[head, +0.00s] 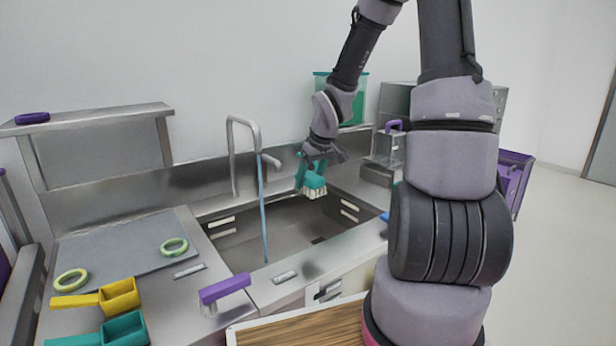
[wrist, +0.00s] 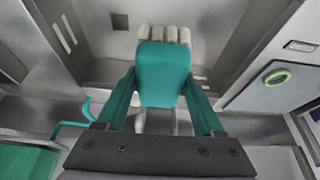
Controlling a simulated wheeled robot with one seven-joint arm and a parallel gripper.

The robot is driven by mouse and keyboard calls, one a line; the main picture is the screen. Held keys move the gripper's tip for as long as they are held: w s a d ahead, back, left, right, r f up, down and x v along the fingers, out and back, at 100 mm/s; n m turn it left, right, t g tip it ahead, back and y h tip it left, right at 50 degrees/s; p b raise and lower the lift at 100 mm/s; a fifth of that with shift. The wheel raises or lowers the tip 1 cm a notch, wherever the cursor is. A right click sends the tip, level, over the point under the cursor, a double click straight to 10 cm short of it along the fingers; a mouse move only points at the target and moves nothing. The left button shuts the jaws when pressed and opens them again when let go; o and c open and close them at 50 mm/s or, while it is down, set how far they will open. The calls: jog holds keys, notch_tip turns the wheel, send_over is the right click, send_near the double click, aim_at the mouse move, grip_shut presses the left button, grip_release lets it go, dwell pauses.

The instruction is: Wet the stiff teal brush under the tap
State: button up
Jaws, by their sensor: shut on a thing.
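The teal brush (head: 314,182) with pale bristles hangs over the right part of the sink, bristles down. In the wrist view the brush (wrist: 163,72) sits between the two teal fingers of my gripper (wrist: 163,100), which is shut on it. My gripper (head: 308,170) also shows in the head view, above the basin. The tap (head: 245,125) is a bent grey pipe at the back of the sink, left of the brush. A thin blue stream of water (head: 263,210) falls from it into the sink (head: 300,230). The brush is to the right of the stream, apart from it.
A purple-handled brush (head: 225,288) stands on the front counter. Yellow (head: 119,295) and teal (head: 125,328) scoops and green rings (head: 174,246) lie at left. A green container (head: 352,100) and a purple-handled caddy (head: 388,145) stand behind on the right.

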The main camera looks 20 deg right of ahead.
jog(key=w+a+f, duration=0.2)
jog(key=w+a, duration=0.5)
jog(key=a, duration=0.4)
jog(key=shift+w+a+f, duration=0.25)
jog(key=shift+f, duration=0.15)
dwell(0.7)
jog(key=s+d, duration=0.4)
jog(key=d, duration=0.2)
jog(key=shift+s+d, duration=0.2)
jog(key=shift+d, duration=0.1)
dwell(0.3)
dwell(0.6)
dwell(0.5)
jog(key=shift+s+d+r, duration=0.45)
jog(key=shift+d+r, duration=0.25)
jog(key=shift+s+d+r, duration=0.45)
jog(key=shift+d+r, duration=0.2)
jog(key=shift+d, duration=0.05)
jog(key=shift+s+d+r, duration=0.45)
jog(key=shift+d+r, duration=0.25)
